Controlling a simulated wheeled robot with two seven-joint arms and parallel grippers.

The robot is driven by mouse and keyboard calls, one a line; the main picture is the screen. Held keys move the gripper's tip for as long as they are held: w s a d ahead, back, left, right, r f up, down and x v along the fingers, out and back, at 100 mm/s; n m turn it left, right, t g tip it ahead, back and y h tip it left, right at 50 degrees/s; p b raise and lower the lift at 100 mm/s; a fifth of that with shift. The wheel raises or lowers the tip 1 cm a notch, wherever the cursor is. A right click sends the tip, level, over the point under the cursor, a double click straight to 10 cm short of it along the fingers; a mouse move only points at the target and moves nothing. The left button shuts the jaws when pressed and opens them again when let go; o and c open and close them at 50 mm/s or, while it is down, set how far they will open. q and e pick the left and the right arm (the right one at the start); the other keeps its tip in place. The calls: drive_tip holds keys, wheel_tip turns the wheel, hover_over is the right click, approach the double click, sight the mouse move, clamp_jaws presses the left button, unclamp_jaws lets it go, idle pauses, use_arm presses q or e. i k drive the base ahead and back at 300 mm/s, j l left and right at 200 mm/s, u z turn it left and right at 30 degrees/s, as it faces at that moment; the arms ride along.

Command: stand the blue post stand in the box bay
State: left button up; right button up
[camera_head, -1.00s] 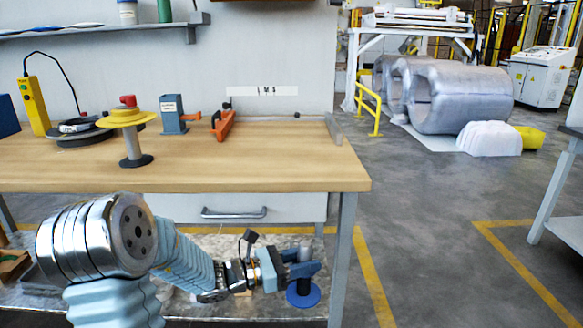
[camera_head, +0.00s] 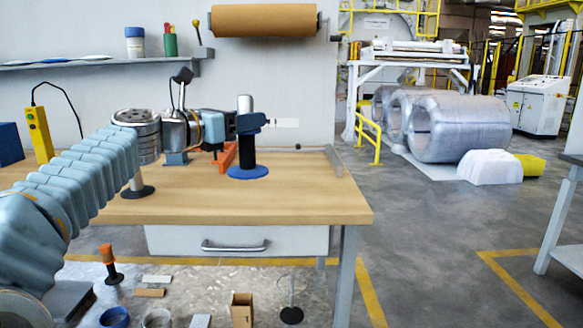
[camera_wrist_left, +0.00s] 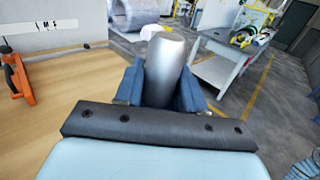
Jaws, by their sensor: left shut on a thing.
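The blue post stand has a round blue base (camera_head: 248,172), a black lower post and a silver-grey upper post. My left gripper (camera_head: 246,122) is shut around its upper part and holds it upright over the right part of the workbench. I cannot tell whether the base touches the top. In the left wrist view the silver post (camera_wrist_left: 165,62) stands between the two blue fingers. I cannot make out which area is the box bay. My right gripper is not in view.
The wooden workbench top (camera_head: 310,200) is clear right of the stand. A dark round stand base (camera_head: 137,192) shows under my left arm.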

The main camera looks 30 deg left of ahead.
sight(292, 165)
drive_tip(key=i+j, duration=0.8)
drive_tip(key=i, duration=0.05)
